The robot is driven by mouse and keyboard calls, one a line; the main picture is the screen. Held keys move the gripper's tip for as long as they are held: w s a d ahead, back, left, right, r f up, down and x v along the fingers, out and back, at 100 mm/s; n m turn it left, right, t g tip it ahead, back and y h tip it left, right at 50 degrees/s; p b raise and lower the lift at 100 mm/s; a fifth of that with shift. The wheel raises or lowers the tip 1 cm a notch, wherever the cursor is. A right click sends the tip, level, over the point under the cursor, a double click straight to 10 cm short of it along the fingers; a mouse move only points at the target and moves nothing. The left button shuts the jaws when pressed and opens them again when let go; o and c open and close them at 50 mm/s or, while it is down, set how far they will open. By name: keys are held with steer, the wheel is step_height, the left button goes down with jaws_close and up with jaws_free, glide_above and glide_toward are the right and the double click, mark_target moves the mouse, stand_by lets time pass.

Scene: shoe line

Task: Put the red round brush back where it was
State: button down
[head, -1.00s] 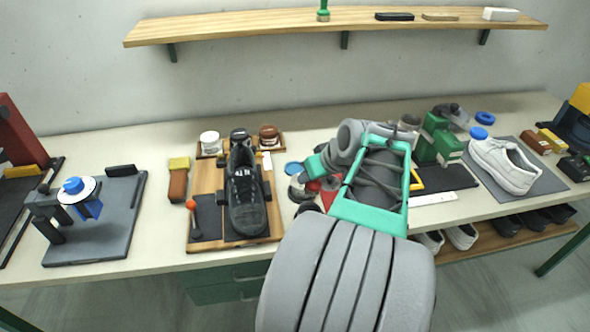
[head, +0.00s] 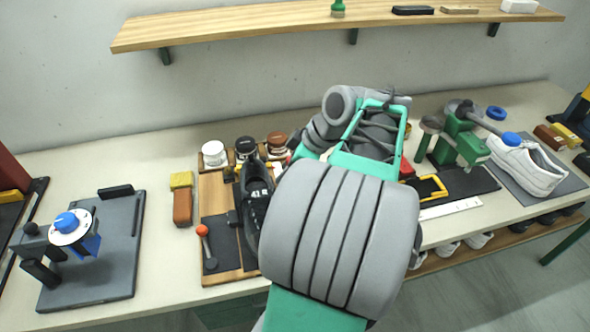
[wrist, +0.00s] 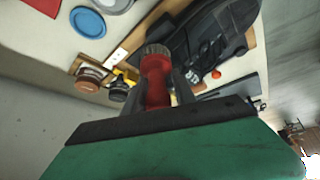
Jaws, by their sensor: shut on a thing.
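My gripper (wrist: 158,84) is shut on the red round brush (wrist: 156,66) in the wrist view. The brush has a red handle and a grey, round bristle end that points away from the palm. A dark finger stands on either side of the handle. In the head view my own arm hides the gripper and the brush. The black shoe (head: 254,205) stands on a wooden board, partly covered by my arm; in the wrist view it (wrist: 215,35) lies beyond and right of the brush. I cannot tell which spot the brush came from.
White (head: 213,154), black (head: 245,148) and brown (head: 277,143) jars stand behind the shoe. An orange-knobbed tool (head: 206,248) and a brown-yellow brush (head: 182,204) are at left. A blue lid (wrist: 88,22) lies near the brush in the wrist view. A shelf (head: 300,33) hangs above.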

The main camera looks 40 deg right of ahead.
steer(key=w+d+f+p, duration=0.1)
steer(key=w+d+f, duration=0.1)
steer(key=d+f, duration=0.1)
steer(key=w+d+f+p, duration=0.1)
steer(key=w+d+f, duration=0.1)
steer(key=d, duration=0.3)
steer(key=w+d+f+p, duration=0.2)
steer(key=d+f, duration=0.2)
steer(key=f, duration=0.1)
steer(key=shift+w+d, duration=0.25)
steer(key=shift+d, duration=0.1)
step_height(320, 180, down, 3)
steer(key=shift+p, duration=0.45)
steer(key=c, duration=1.1)
jaws_free()
steer(key=shift+o, duration=0.4)
